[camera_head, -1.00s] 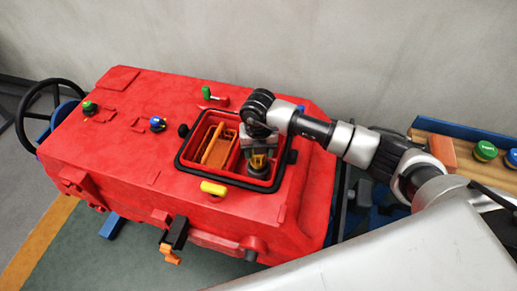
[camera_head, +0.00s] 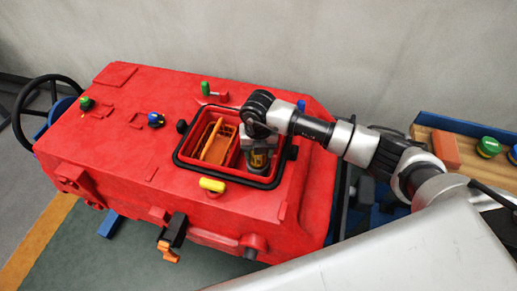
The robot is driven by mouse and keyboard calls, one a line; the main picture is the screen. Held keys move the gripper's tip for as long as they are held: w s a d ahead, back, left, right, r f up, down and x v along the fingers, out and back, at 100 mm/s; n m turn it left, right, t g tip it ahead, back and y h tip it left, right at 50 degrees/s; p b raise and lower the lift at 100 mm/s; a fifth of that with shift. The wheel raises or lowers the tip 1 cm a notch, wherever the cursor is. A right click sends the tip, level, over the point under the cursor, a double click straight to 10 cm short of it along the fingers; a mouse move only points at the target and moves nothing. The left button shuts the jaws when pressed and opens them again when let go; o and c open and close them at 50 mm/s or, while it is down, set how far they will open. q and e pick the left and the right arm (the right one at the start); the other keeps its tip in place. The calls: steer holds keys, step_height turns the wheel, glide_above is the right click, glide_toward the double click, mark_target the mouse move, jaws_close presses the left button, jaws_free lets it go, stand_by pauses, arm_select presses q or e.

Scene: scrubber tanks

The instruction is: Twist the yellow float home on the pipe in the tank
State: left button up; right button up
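The tank opening (camera_head: 178,160) is a black-rimmed rectangle in the top of the red machine (camera_head: 115,140). The yellow float (camera_head: 258,161) is in its right compartment, under my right gripper (camera_head: 258,153). My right arm comes in from the right and the gripper points down into the tank. The fingers are at the float and appear closed around it, though they are small and partly hidden by the wrist. The pipe under the float is hidden. My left gripper is not in view.
An orange basket (camera_head: 217,144) fills the tank's left compartment. Green (camera_head: 206,89) and blue (camera_head: 155,119) knobs stand on the top. A wooden shelf (camera_head: 475,165) with an orange block (camera_head: 445,149) is at right.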

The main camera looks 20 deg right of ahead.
steer(key=shift+f, duration=0.15)
stand_by(0.3)
steer(key=shift+m+p, duration=0.45)
steer(key=shift+m, duration=0.85)
steer(key=shift+a+m+p, duration=0.1)
steer(key=shift+m+p, duration=0.4)
steer(key=shift+m, duration=0.8)
